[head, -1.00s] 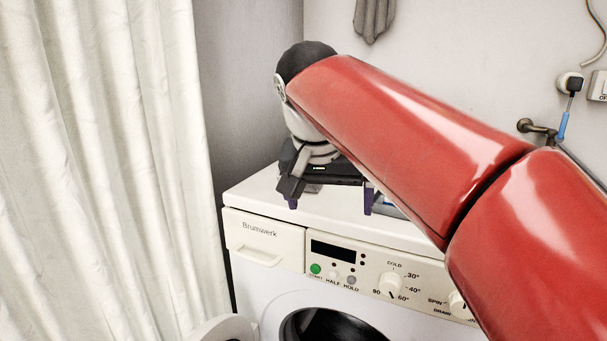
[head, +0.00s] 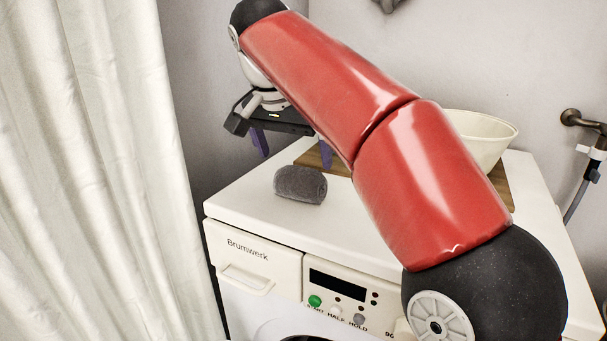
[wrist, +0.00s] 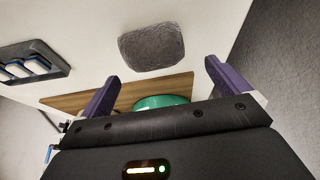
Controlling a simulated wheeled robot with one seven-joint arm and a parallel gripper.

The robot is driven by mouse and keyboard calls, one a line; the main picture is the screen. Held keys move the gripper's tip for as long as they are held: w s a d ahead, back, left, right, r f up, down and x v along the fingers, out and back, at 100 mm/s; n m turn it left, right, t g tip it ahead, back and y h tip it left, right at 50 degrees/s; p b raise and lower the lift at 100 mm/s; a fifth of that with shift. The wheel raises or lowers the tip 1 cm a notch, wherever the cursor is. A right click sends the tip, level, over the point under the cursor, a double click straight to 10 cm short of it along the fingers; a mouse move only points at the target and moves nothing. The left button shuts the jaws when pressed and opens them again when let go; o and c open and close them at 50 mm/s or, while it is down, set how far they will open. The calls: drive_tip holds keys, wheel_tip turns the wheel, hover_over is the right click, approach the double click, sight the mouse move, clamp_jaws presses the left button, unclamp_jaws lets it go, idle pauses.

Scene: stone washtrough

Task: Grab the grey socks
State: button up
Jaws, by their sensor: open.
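The grey socks (head: 300,184) are a rolled, dark grey bundle lying on the white top of the washing machine, near its left side. In the wrist view the bundle (wrist: 151,47) shows beyond the fingertips, roughly between them. My gripper (head: 290,149) is open, with its purple fingers spread and nothing between them. In the head view it hangs above and behind the socks, apart from them. It also shows in the wrist view (wrist: 159,75). My red arm hides part of the machine top to the right.
A wooden board (head: 340,166) lies behind the socks, with a cream bowl (head: 484,137) on its right. The wrist view shows a green thing (wrist: 160,101) near the board and a dark tray (wrist: 32,62) with blue-and-white items. A white curtain (head: 85,170) hangs left.

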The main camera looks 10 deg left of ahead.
sight(300, 168)
drive_tip(key=x, duration=0.6)
drive_tip(key=shift+s+d+f+b, duration=0.15)
drive_tip(key=shift+d+f+b, duration=0.1)
drive_tip(key=shift+d+b, duration=0.15)
drive_tip(key=c, duration=1)
